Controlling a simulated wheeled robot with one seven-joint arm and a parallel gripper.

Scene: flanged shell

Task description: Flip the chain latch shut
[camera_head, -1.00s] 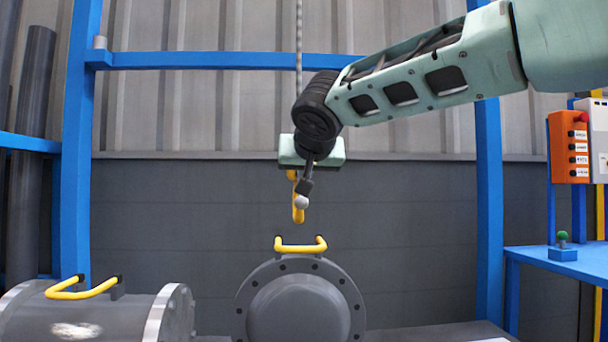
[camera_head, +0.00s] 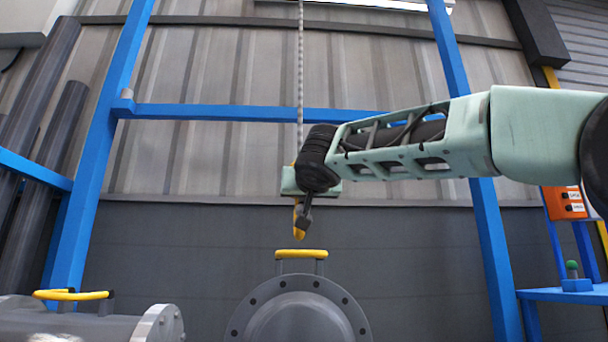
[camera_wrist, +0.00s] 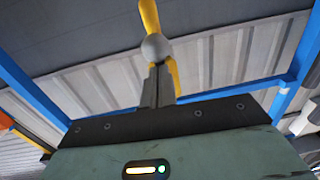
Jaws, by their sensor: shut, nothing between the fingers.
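A grey chain (camera_head: 300,75) hangs down behind my wrist, with a yellow hook (camera_head: 298,236) below it. The hook also shows in the wrist view (camera_wrist: 149,14), just beyond my fingertips. My gripper (camera_head: 304,220) points down in front of the hook and partly covers it. In the wrist view my gripper (camera_wrist: 156,70) has its dark fingers together. A grey ball (camera_wrist: 156,47) is at their tip and overlaps the hook. I cannot tell whether it touches the hook. The latch cannot be made out.
A grey flanged shell (camera_head: 296,325) with a yellow handle (camera_head: 301,254) stands below the hook. A grey cylinder (camera_head: 95,329) with another yellow handle lies at lower left. Blue posts (camera_head: 107,140) and a crossbar (camera_head: 240,113) frame the area. A blue table (camera_head: 570,295) is at right.

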